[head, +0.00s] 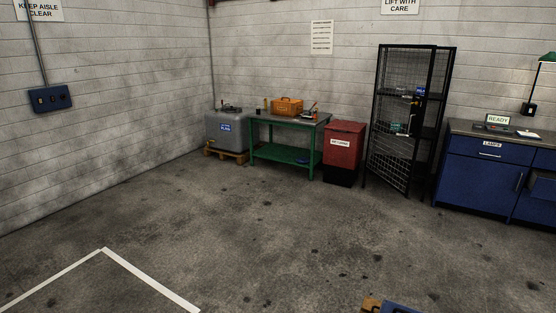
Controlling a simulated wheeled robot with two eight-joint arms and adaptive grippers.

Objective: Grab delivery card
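I cannot make out a delivery card for certain. A small white flat item (528,134) lies on the top of the blue workbench (485,180) at the right; it is too small to tell whether it is a card. A white sheet with lines of text (322,37) hangs on the back wall. Neither of my grippers is in view.
A green table (287,155) with an orange toolbox (287,106), a grey tank (226,130) on a pallet, a red bin (343,145) and a black mesh cage (410,120) line the back wall. A blue and orange object (400,307) is cut off below. The middle floor is clear.

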